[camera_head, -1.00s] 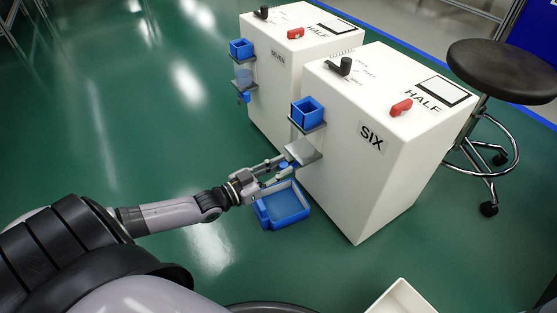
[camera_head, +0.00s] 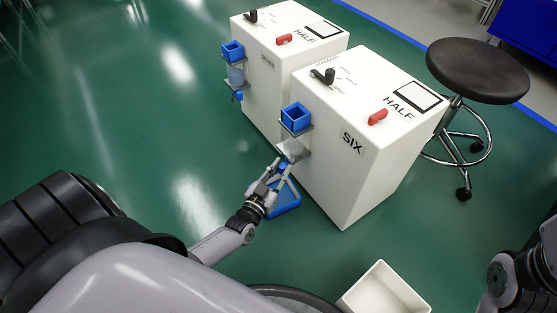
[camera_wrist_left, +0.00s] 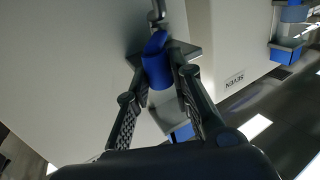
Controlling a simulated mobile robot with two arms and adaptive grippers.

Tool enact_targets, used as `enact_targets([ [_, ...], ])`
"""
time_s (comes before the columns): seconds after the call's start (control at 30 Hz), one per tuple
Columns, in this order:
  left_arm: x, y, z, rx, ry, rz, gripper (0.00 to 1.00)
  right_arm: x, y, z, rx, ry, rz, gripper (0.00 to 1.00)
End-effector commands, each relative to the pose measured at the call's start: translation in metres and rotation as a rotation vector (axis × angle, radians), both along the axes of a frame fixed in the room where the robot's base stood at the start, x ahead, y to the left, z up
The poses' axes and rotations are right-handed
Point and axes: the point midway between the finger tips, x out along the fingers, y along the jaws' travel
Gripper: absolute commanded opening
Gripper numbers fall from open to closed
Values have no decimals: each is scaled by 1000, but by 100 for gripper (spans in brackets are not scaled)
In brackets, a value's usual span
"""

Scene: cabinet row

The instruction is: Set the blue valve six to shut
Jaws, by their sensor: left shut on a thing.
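Cabinet SIX (camera_head: 352,170) is a white box with a label reading SIX and large lettering HALF on top. A small bracket (camera_head: 292,150) juts from its left face. In the left wrist view the blue valve handle (camera_wrist_left: 157,62) sits at the end of a metal stem. My left gripper (camera_head: 279,169) is just below the bracket, with its fingers closed about the blue handle. In the head view the fingers mostly hide the handle. My right gripper is out of view.
A blue cup (camera_head: 296,117) stands on an upper bracket. A blue tray (camera_head: 285,202) is below the left gripper. Cabinet SEVEN (camera_head: 262,85) stands behind at left. A black stool (camera_head: 478,70) is at right, a white bin (camera_head: 384,290) at bottom. Green floor is free at left.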

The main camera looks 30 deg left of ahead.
Motion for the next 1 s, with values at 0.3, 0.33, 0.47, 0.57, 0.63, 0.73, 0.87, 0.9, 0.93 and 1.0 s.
enact_targets([
  [0.3, 0, -1, 0, 0, -1, 12, 0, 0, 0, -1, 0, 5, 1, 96],
  [0.33, 0, -1, 0, 0, -1, 12, 0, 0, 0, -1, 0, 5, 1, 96],
  [0.47, 0, -1, 0, 0, -1, 12, 0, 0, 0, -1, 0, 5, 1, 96],
  [0.57, 0, -1, 0, 0, -1, 12, 27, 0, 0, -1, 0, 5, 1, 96],
  [0.63, 0, -1, 0, 0, -1, 12, 32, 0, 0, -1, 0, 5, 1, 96],
  [0.73, 0, -1, 0, 0, -1, 12, 39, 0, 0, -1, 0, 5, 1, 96],
  [0.87, 0, -1, 0, 0, -1, 12, 41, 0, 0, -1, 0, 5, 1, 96],
  [0.9, 0, -1, 0, 0, -1, 12, 41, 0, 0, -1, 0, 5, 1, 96],
  [0.93, 0, -1, 0, 0, -1, 12, 41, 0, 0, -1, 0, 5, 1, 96],
  [1.0, 0, -1, 0, 0, -1, 12, 41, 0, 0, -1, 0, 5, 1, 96],
])
